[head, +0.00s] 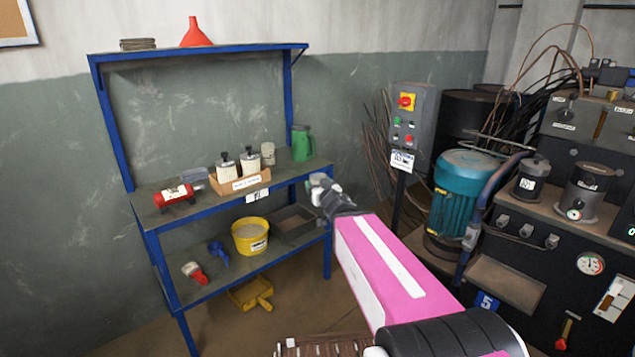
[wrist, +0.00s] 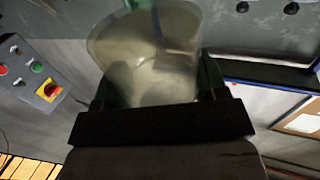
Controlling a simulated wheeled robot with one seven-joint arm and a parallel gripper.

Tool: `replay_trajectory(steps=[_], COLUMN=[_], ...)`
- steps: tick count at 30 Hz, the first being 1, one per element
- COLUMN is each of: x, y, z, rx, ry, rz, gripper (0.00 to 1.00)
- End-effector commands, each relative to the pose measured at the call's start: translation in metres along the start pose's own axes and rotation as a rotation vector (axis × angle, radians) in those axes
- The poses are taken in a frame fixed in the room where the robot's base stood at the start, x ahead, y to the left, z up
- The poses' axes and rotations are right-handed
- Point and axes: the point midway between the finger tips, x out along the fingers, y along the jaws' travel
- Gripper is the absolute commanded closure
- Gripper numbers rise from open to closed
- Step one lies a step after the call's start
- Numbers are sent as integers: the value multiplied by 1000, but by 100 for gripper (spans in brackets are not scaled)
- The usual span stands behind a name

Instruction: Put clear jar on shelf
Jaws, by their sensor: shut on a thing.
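A clear jar (wrist: 150,65) sits between the two fingers of my gripper (wrist: 157,85) in the wrist view, see-through and greyish. My gripper (head: 324,190) is shut on it. In the head view, the gripper is in front of the right end of the blue-framed shelf (head: 165,213), near the height of its middle board. The shelf has a top board, a middle board and a lower board.
The middle board holds a red cylinder (head: 175,196), bottles in a wooden tray (head: 240,184), a pale container (head: 268,154) and a green jug (head: 302,143). A red funnel (head: 196,33) stands on top. A yellow bucket (head: 250,236) is below. A control post (head: 410,125) stands right.

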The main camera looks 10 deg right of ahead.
Motion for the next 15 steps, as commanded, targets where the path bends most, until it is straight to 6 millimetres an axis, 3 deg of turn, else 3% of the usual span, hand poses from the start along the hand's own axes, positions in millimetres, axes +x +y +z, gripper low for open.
replay_trajectory(steps=[7,15], x=[16,55], y=[14,50], z=[-20,-77], rx=[-6,-11], ry=[15,33], rz=[45,153], gripper=[57,57])
